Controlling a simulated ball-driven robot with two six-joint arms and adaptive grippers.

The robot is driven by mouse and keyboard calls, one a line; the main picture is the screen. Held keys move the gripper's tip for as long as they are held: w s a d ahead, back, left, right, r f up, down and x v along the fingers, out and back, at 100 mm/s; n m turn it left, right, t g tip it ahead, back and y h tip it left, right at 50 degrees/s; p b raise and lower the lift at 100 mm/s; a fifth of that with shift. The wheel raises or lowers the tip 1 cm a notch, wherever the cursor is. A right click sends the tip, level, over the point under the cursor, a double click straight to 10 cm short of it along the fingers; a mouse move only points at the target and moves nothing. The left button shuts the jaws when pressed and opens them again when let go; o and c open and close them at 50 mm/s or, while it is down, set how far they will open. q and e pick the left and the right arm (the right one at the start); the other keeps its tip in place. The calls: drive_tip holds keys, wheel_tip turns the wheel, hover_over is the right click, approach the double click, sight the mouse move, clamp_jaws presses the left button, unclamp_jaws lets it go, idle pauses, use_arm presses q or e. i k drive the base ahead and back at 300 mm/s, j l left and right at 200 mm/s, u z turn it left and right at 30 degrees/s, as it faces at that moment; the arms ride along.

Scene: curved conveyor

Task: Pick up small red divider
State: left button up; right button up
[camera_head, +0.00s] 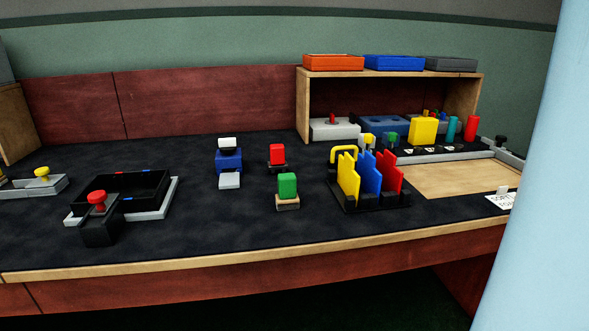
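A red divider (390,174) stands upright in a black slotted rack (372,208) right of the middle of the table. It is the rightmost of the upright panels there. A blue divider (369,172) stands left of it and partly covers it. A yellow divider (348,177) stands at the left of the rack. The lower edge of the red divider is hidden in the rack. Neither of my grippers is in view.
A wooden shelf (303,106) with bins is behind.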

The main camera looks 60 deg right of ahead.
sight(393, 178)
drive_tip(key=z, duration=2.3)
